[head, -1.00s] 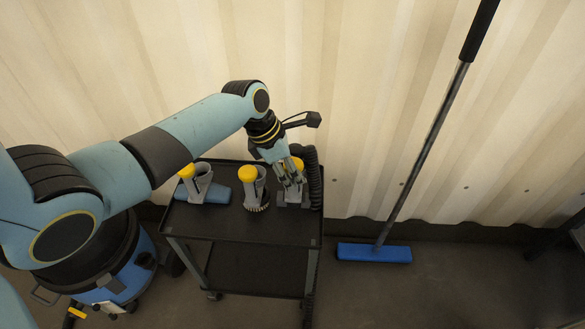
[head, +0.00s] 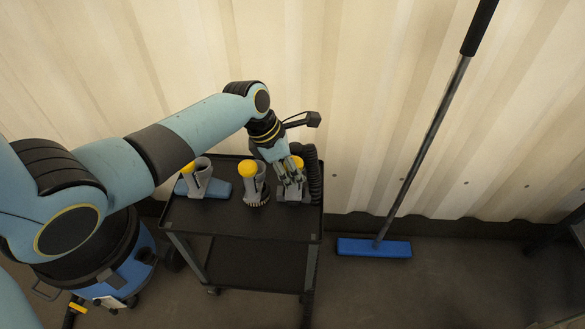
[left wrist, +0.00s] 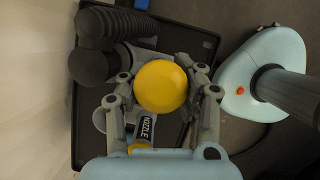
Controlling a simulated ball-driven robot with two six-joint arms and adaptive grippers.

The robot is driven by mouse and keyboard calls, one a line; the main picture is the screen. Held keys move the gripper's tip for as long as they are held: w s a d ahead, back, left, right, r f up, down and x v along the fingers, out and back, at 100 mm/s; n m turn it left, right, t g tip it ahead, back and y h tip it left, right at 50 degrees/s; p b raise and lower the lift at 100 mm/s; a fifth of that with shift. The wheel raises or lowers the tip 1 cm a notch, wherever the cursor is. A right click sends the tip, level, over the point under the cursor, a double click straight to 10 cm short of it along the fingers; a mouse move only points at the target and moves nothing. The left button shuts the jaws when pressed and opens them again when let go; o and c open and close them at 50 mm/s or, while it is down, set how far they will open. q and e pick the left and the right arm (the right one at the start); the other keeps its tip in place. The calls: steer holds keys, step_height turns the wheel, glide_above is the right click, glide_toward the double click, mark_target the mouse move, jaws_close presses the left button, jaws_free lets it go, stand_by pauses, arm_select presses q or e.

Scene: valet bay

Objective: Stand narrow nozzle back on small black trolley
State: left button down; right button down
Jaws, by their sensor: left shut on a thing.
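The small black trolley (head: 245,225) stands against the wall. My left gripper (head: 291,186) is over the right end of its top, shut on the narrow nozzle, a grey piece with a yellow round cap (head: 297,162). In the left wrist view the yellow cap (left wrist: 161,86) sits between the two fingers (left wrist: 163,100), with grey parts and a "NOZZLE" label (left wrist: 146,128) below. The fingers hide much of the nozzle. Whether its foot touches the trolley top I cannot tell. My right gripper is not in view.
A black ribbed hose (head: 315,175) is close right of the gripper. A blue broom (head: 374,248) leans at right; a blue vacuum (head: 125,275) stands at left.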

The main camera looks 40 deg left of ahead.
arm_select(q)
steer(key=shift+f, duration=0.1)
steer(key=shift+f, duration=0.85)
stand_by(0.5)
steer(key=c, duration=0.8)
jaws_free()
steer(key=shift+o, duration=0.4)
steer(key=o, duration=0.4)
